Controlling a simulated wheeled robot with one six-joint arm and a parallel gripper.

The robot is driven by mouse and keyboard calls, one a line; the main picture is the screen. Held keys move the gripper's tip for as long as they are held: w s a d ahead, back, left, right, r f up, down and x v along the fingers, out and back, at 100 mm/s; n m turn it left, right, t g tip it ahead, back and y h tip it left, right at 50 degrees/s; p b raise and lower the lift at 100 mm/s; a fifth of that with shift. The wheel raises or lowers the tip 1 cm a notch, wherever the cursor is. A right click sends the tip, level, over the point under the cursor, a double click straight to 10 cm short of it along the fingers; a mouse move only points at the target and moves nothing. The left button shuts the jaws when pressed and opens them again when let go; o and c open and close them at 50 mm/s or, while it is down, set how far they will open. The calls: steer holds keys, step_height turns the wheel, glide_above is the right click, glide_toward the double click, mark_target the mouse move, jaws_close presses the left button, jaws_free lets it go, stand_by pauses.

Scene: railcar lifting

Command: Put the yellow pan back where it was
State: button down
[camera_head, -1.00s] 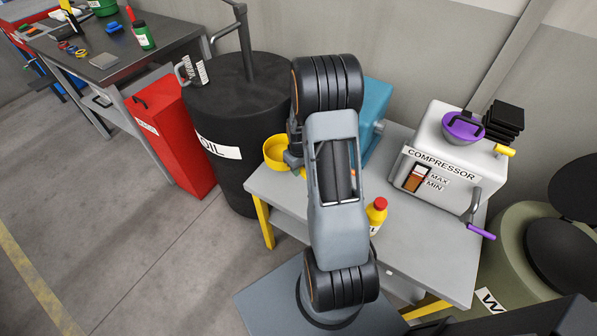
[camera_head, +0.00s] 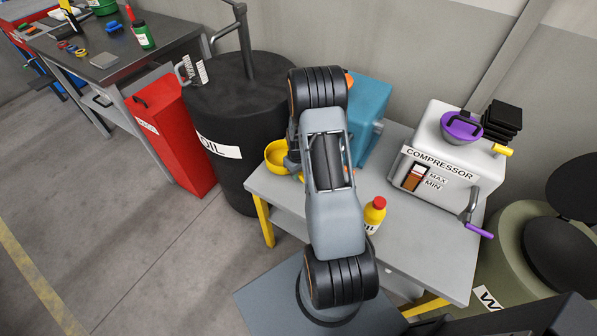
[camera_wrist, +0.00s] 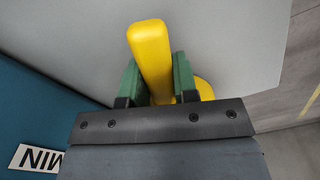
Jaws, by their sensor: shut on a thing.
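The yellow pan (camera_head: 276,157) is at the left back corner of the grey table, beside the black oil barrel; its right side is hidden by my arm. I cannot tell whether it touches the tabletop. My gripper (camera_wrist: 158,82) has its green fingers closed on either side of the pan's yellow handle (camera_wrist: 149,45) in the wrist view. A small part of the pan's round bowl shows behind the right finger there.
The grey table (camera_head: 400,230) holds a teal box (camera_head: 370,110), a red-capped yellow bottle (camera_head: 374,216) and the white compressor (camera_head: 440,150) with a purple-and-grey pan (camera_head: 460,128) on top. The black oil barrel (camera_head: 235,105) stands left of the table, with a red container (camera_head: 170,135) beyond.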

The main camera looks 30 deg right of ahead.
steer(key=shift+f, duration=0.2)
steer(key=c, duration=0.9)
jaws_free()
step_height(320, 180, up, 12)
steer(key=s+a+r+t, duration=0.2)
steer(key=s+a+r, duration=0.2)
steer(key=a+r, duration=0.6)
steer(key=shift+t, duration=0.9)
steer(key=shift+s+a+r+b, duration=0.15)
steer(key=shift+s+a+r, duration=1.15)
steer(key=shift+s, duration=0.55)
steer(key=shift+s+a+r+b, duration=0.1)
steer(key=shift+s+a+r, duration=1.2)
steer(key=shift+s, duration=0.5)
steer(key=shift+s+a+r+b, duration=0.15)
steer(key=shift+s+a+r, duration=1.15)
steer(key=shift+s, duration=0.55)
